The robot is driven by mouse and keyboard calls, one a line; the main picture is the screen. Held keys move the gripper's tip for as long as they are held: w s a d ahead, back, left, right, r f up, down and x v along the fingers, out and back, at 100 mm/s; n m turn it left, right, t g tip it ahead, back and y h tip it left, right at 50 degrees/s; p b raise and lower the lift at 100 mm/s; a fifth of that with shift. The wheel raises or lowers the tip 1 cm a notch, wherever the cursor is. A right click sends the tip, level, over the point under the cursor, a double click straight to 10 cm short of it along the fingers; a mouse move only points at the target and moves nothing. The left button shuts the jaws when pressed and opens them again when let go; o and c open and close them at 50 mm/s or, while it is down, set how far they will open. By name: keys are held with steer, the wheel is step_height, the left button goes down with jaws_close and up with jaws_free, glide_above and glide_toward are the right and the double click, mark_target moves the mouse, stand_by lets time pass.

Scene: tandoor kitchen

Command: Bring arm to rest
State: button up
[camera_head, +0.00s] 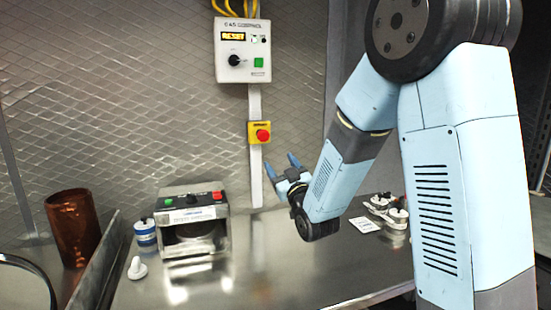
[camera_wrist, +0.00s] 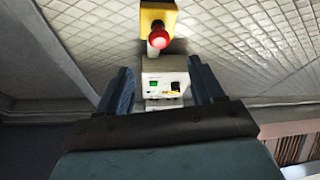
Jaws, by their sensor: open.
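My gripper (camera_head: 282,170) is at the end of my light-blue arm, raised above the steel counter (camera_head: 245,262) in the head view. Its two blue fingers are spread apart with nothing between them, pointing up and toward the quilted wall. In the wrist view my gripper (camera_wrist: 162,95) shows both fingers apart at left and right. Beyond them is the gas control box (camera_wrist: 164,80) with the red emergency button (camera_wrist: 158,38) on its yellow housing. The arm is bent, with its elbow high at the upper right of the head view.
The gas control box (camera_head: 243,50) and the emergency button (camera_head: 262,134) are on the wall. A steel device (camera_head: 192,222), a blue-white canister (camera_head: 145,233) and a small white piece (camera_head: 137,268) stand left on the counter. Small jars (camera_head: 397,218) and a card (camera_head: 364,224) lie right. A copper vessel (camera_head: 73,228) stands far left.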

steer(key=shift+s+d+f, duration=0.2)
steer(key=shift+s, duration=0.25)
steer(key=s+d+r+m+g+h, duration=0.2)
steer(key=s+d+m+g+h, duration=0.35)
steer(key=d, duration=0.65)
steer(key=s+d+f+g+h, duration=0.1)
steer(key=s+d+g, duration=0.1)
steer(key=s, duration=0.6)
steer(key=s+d+m+g+h, duration=0.1)
steer(key=s+g, duration=0.3)
steer(key=s, duration=0.5)
steer(key=s+d+f+m+g+h, duration=0.1)
steer(key=s+d+g, duration=0.2)
steer(key=s, duration=0.6)
steer(key=shift+d+f+g, duration=0.3)
steer(key=shift+g, duration=0.05)
